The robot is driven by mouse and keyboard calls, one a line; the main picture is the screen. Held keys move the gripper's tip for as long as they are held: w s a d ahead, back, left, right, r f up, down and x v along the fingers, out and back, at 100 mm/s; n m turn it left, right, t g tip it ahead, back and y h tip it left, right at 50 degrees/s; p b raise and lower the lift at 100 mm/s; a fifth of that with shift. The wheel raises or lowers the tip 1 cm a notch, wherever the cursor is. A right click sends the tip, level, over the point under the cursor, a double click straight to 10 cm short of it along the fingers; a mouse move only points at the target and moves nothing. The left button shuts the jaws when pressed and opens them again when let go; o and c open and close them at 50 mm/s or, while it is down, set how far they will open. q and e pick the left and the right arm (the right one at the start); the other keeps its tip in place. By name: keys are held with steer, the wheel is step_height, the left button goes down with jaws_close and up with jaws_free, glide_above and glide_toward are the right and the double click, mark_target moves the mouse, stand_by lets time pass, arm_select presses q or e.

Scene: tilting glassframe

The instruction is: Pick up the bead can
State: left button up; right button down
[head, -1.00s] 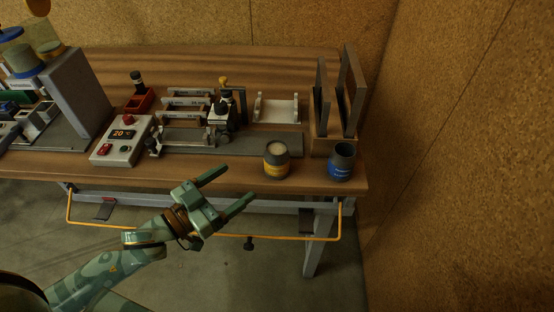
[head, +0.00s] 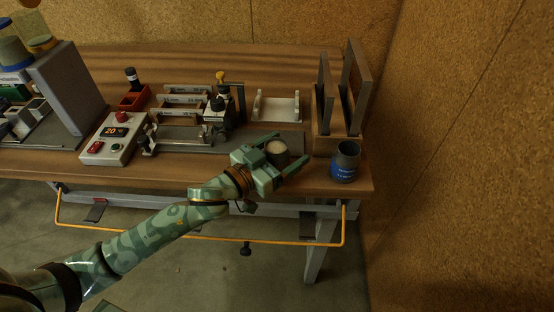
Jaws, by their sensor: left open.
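A can with pale fill (head: 277,149), which showed a yellow band earlier, stands upright near the table's front edge. A dark can with a blue label (head: 344,168) stands to its right, near the table corner. Neither label is readable, so I cannot tell for sure which is the bead can. My left gripper (head: 291,148) is open, with its fingers on either side of the pale-filled can. The gripper hides the can's lower front, and I cannot tell whether a finger touches it. My right gripper is not in view.
A wooden rack with upright dark frames (head: 327,140) stands behind the blue-labelled can. A white cradle (head: 276,107) and a metal fixture (head: 185,132) sit further back. A control box with a display (head: 113,138) is at left. A cork wall (head: 450,150) closes the right side.

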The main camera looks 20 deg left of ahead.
arm_select(q)
steer(key=c, duration=1.2)
steer(key=shift+o, duration=0.2)
